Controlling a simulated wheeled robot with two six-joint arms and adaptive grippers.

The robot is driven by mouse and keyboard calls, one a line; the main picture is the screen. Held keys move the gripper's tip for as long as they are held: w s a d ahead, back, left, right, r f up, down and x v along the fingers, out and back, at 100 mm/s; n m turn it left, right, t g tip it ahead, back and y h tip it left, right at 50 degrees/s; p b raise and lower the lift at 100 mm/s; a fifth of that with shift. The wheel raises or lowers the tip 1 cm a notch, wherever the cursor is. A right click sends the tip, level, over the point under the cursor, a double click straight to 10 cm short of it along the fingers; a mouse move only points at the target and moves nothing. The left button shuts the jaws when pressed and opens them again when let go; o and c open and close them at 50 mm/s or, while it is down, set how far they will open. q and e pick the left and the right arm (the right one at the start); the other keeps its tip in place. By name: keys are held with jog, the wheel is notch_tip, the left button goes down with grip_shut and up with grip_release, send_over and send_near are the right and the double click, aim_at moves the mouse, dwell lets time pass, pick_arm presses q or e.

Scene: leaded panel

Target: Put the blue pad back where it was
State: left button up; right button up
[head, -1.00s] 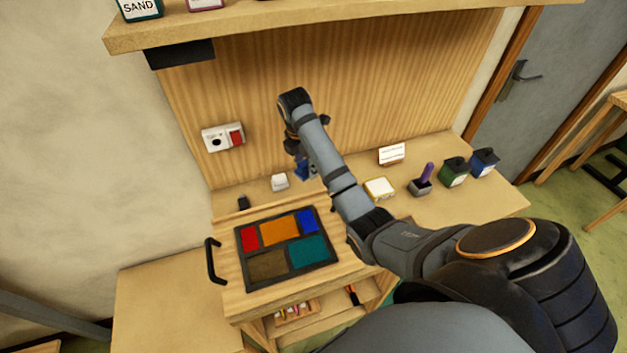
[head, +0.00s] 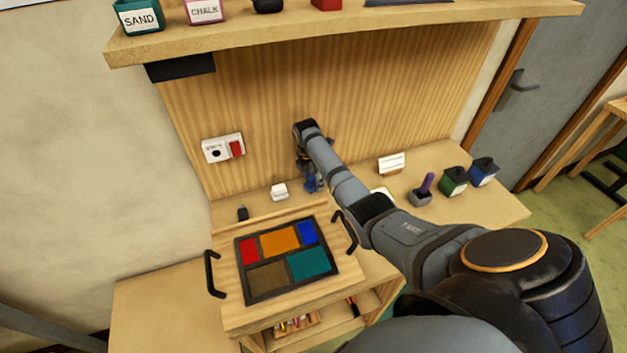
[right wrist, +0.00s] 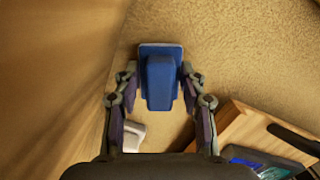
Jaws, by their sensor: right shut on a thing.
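The blue pad (right wrist: 160,78) is a blue block with a wider plate at its far end. It sits between the two fingers of my right gripper (right wrist: 157,84) in the right wrist view, and the fingers are shut on it. In the head view the pad (head: 312,186) shows small and partly covered under my right gripper (head: 310,179), at the back of the bench (head: 440,168). I cannot tell whether the pad touches the bench top. My left gripper is not in view.
The leaded panel (head: 240,262) is on a handled wooden board in front. A purple-handled tool in a holder (head: 422,196) and dark pots (head: 453,181) stand right. A shelf (head: 330,32) overhangs the bench.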

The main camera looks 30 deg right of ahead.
aim_at(310, 179)
jog(key=shift+f, duration=0.15)
jog(key=o, duration=1)
jog(key=shift+c, duration=0.2)
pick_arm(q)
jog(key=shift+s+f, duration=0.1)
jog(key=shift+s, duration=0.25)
pick_arm(e)
jog(key=shift+o, duration=1.3)
jog(key=shift+r, duration=0.6)
pick_arm(q)
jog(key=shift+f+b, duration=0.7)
jog(key=shift+b, duration=0.05)
pick_arm(e)
notch_tip(310, 179, up, 11)
jog(key=a, duration=0.1)
jog(key=shift+a, duration=0.25)
jog(key=shift+s, duration=0.1)
